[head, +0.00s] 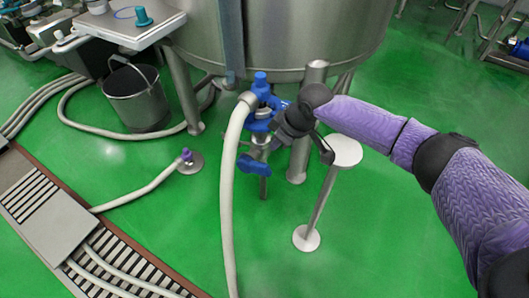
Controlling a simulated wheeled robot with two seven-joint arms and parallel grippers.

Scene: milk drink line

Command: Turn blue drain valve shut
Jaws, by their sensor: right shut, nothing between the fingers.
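The blue drain valve (262,92) is at the bottom of the large steel tank (285,30), at the middle of the head view. A blue handle (252,165) sticks out to the left below it, beside a steel pipe piece. My right gripper (276,140) is at the valve from its right side, shut, with nothing seen between its fingers. I cannot tell whether it touches the valve, since the dark wrist covers part of it. My left gripper is not in view.
A pale hose (228,190) hangs from the valve to the floor. A round-topped stand (343,150) is below my right arm. A steel bucket (137,98) stands at left. A floor drain grate (125,265) runs at lower left. Green floor is free at right.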

